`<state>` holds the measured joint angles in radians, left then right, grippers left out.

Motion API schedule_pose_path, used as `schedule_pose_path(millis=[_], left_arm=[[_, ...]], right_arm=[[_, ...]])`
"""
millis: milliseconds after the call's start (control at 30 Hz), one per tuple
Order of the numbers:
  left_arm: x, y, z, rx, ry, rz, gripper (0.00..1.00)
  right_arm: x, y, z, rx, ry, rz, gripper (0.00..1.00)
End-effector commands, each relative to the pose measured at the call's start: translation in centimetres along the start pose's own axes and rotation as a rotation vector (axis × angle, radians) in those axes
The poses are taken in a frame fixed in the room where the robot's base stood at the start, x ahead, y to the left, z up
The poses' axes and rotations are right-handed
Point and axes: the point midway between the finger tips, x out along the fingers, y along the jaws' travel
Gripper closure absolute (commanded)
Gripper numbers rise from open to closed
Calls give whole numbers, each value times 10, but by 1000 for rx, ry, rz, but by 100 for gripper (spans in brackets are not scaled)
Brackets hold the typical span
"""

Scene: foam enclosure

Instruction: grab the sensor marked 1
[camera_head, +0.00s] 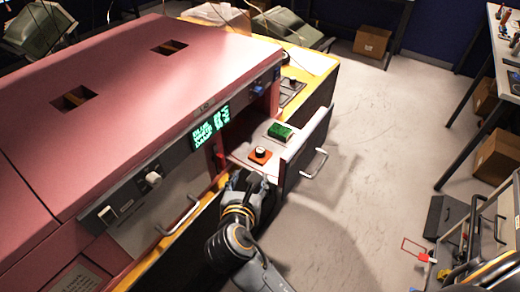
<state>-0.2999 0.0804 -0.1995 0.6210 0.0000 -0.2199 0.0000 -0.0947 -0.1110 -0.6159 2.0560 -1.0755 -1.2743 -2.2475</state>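An open drawer (297,153) sticks out of the pink machine. In it lie a green block-like thing (280,131) and an orange square piece with a round white-and-dark top (260,155). I cannot read a number on either, so I cannot tell which is the sensor marked 1. One arm comes up from the bottom, apparently my right one. Its gripper (249,178) is just in front of the drawer, near the orange piece and apart from it. Its fingers look spread, with nothing seen between them. My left gripper is not in view.
The pink machine (110,85) has a green-lit display (210,126), knobs and a closed handled panel (160,205) left of the drawer. A grey cart (485,235) stands at the lower right. Cardboard boxes (372,42) lie farther back. The floor right of the drawer is clear.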

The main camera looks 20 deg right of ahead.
Motion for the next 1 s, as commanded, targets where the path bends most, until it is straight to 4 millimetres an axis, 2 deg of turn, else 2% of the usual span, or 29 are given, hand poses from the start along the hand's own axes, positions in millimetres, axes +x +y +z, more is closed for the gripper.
schedule_pose_path(millis=[33,133,400,667,867,1000], left_arm=[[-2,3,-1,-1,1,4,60],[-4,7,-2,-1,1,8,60],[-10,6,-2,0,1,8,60],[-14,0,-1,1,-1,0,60],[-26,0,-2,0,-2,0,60],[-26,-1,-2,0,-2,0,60]], right_arm=[[0,-2,7,-9,-9,-6,45],[13,-3,9,-21,-13,-12,45],[65,-3,10,-18,-11,-9,45],[86,-4,10,-16,-10,-8,45],[114,-10,17,-17,-9,-9,45],[130,-10,14,-17,-9,-8,45]])
